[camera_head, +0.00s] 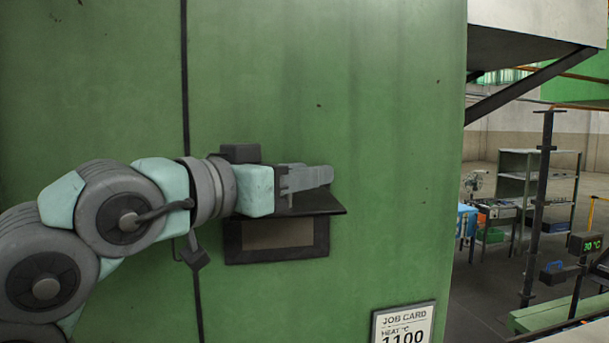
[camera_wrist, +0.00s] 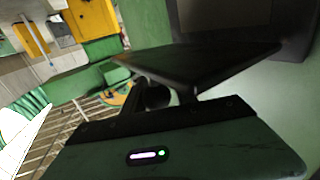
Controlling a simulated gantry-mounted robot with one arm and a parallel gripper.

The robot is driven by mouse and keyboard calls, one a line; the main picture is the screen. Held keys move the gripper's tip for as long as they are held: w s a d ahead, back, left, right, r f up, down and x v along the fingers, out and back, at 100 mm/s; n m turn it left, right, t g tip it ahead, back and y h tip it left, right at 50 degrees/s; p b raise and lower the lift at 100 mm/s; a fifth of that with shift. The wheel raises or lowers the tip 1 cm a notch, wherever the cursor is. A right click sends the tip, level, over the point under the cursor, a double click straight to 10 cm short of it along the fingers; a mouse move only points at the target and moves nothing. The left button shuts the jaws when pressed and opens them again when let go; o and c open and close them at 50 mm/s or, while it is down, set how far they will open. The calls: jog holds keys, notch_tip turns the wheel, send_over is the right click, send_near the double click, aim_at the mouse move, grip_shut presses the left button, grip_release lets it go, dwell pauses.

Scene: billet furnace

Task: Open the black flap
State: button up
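The black flap (camera_head: 318,204) stands out from the green furnace wall, roughly level, above a black-framed opening (camera_head: 278,262). The opening shows a dull brownish inside. My gripper (camera_head: 318,177) reaches in from the left, with its grey fingers along the top of the flap. I cannot tell whether they touch it. In the wrist view a dark plate (camera_wrist: 205,65), which looks like the flap, stretches across above the gripper body, with a dark frame at upper right. The fingers' gap is not clear in either view.
A job card (camera_head: 404,324) is fixed on the wall (camera_head: 390,130) below right of the flap. A dark vertical seam runs down the wall at left. Shelves (camera_head: 540,180) and a temperature display (camera_head: 585,243) stand far right, beyond the wall's edge.

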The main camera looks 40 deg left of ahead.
jog(key=o, duration=0.4)
jog(key=shift+s, duration=0.1)
jog(key=s+a+b, duration=0.1)
jog(key=s+b, duration=0.2)
jog(key=s, duration=0.7)
jog(key=shift+s+a+b, duration=0.25)
jog(key=shift+s+b, duration=0.1)
jog(key=shift+b, duration=0.05)
